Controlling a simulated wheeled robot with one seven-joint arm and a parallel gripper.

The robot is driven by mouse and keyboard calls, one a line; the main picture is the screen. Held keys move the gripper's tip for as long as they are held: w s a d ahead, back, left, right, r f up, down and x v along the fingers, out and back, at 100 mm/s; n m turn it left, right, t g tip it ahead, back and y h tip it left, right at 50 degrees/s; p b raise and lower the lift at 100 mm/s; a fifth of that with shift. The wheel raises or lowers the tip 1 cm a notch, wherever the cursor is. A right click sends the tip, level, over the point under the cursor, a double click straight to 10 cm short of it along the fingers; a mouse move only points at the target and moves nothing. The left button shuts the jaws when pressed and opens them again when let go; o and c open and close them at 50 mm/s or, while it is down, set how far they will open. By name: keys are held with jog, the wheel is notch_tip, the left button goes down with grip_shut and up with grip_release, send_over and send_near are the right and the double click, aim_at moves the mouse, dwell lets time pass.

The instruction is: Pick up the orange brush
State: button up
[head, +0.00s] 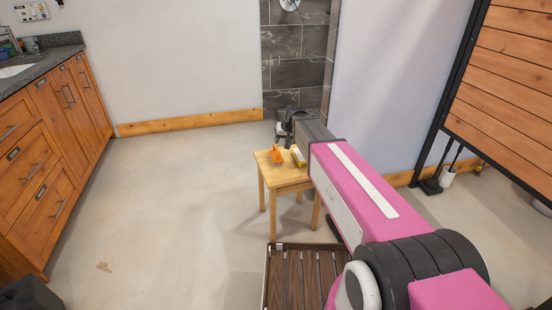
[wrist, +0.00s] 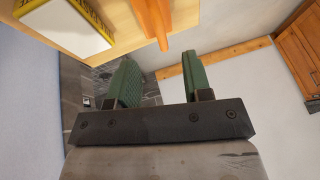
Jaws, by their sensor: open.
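The orange brush (head: 277,155) lies on a small wooden table (head: 283,177) in the head view. In the wrist view the brush (wrist: 158,20) shows at the top edge, partly cut off by the frame, against the wooden tabletop (wrist: 112,25). My gripper (wrist: 165,75) is open and empty, its two green fingers apart and pointing toward the brush's side of the picture. The brush is beyond the fingertips, not between them. In the head view my gripper (head: 284,124) is dark and small, above the far side of the table, partly hidden by my arm.
A yellow and white object (head: 298,156) lies right of the brush on the tabletop. A dark slatted wooden piece (head: 296,276) stands in front of the table. Wooden cabinets (head: 50,140) line the left. Floor left of the table is clear. A tiled wall section is behind.

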aim_at(277, 149)
jog(key=x, duration=0.5)
jog(key=shift+f, duration=0.1)
jog(key=w+f, duration=0.1)
jog(key=w+a+f, duration=0.1)
jog(key=f, duration=0.1)
jog(key=shift+w+a+f, duration=0.15)
jog(key=shift+w+f, duration=0.1)
jog(key=shift+f, duration=0.1)
jog(key=shift+a+f, duration=0.1)
jog(key=shift+f, duration=0.25)
grip_shut()
